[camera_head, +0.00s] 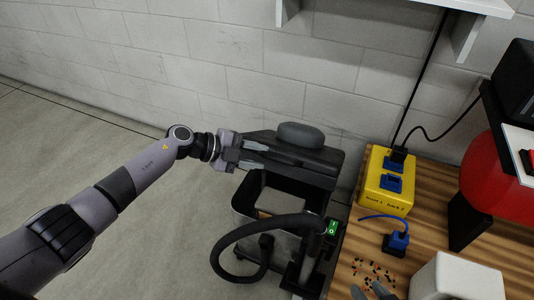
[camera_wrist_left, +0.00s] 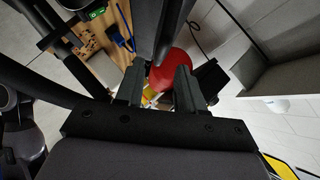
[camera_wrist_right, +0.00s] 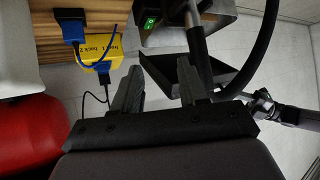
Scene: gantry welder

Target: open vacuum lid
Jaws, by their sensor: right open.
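The vacuum is a bin with a black rim (camera_head: 240,212), standing on the floor in the head view. Its dark lid (camera_head: 325,165) is raised and tilted back toward the wall, with the bin's opening showing below. My left gripper (camera_head: 265,155) is at the lid's left part, its fingers apart. In the left wrist view, a dark part lies beyond the gap between the left fingertips (camera_wrist_left: 158,72); I cannot tell whether they touch it. My right gripper (camera_head: 371,291) is at the bottom edge of the head view. Its fingers (camera_wrist_right: 156,77) are apart and empty in the right wrist view.
A black hose (camera_head: 225,245) loops in front of the bin. At right, a wooden bench (camera_head: 437,190) holds a yellow box (camera_head: 386,182), a blue plug (camera_head: 396,242), a white block (camera_head: 455,278) and a red tank (camera_head: 490,175). A block wall stands behind; floor at left is clear.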

